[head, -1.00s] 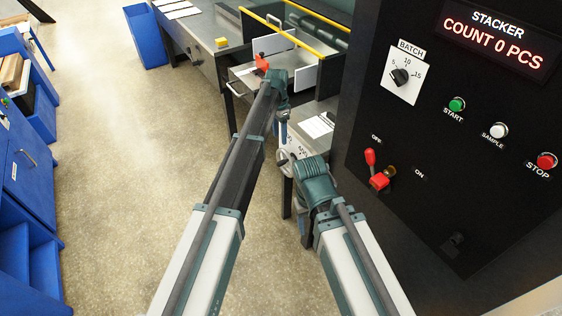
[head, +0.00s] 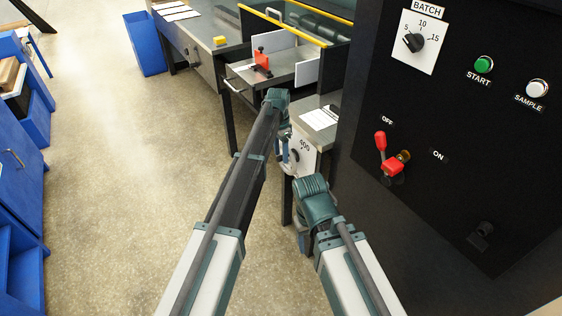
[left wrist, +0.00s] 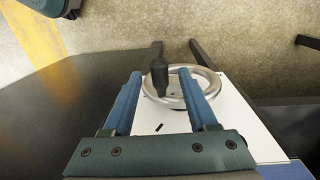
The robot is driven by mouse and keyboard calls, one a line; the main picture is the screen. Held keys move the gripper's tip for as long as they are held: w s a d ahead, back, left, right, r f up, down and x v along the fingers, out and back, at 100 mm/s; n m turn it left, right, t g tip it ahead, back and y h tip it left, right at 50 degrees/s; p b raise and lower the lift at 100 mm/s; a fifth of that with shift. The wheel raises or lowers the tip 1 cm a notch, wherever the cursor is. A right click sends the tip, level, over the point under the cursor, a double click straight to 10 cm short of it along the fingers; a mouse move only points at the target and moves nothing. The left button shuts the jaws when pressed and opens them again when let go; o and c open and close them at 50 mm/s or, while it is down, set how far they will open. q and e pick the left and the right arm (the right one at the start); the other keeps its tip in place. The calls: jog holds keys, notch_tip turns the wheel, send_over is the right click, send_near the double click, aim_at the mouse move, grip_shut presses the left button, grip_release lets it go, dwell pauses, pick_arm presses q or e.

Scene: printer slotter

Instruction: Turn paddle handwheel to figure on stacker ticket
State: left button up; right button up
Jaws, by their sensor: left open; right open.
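The handwheel (left wrist: 212,80), a silver ring with a black crank knob (left wrist: 159,77), stands in front of a white dial plate (left wrist: 238,128) in the left wrist view. My left gripper (left wrist: 163,88) is open, its blue fingers on either side of the knob; contact cannot be told. In the head view the dial plate (head: 307,160) shows a 600 mark, and my left gripper (head: 284,150) covers part of the wheel. A white ticket (head: 320,118) lies on the metal top behind it, its print too small to read. My right gripper (head: 304,240) hangs low, its fingers mostly hidden.
The black control panel (head: 440,130) with knob, buttons and a red lever (head: 381,142) stands close on the right. A tray with a red part (head: 262,60) lies beyond. Blue cabinets (head: 25,190) are at the left, with open floor between.

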pick_arm(q)
jog(key=shift+f, duration=0.4)
grip_shut()
dwell(1.2)
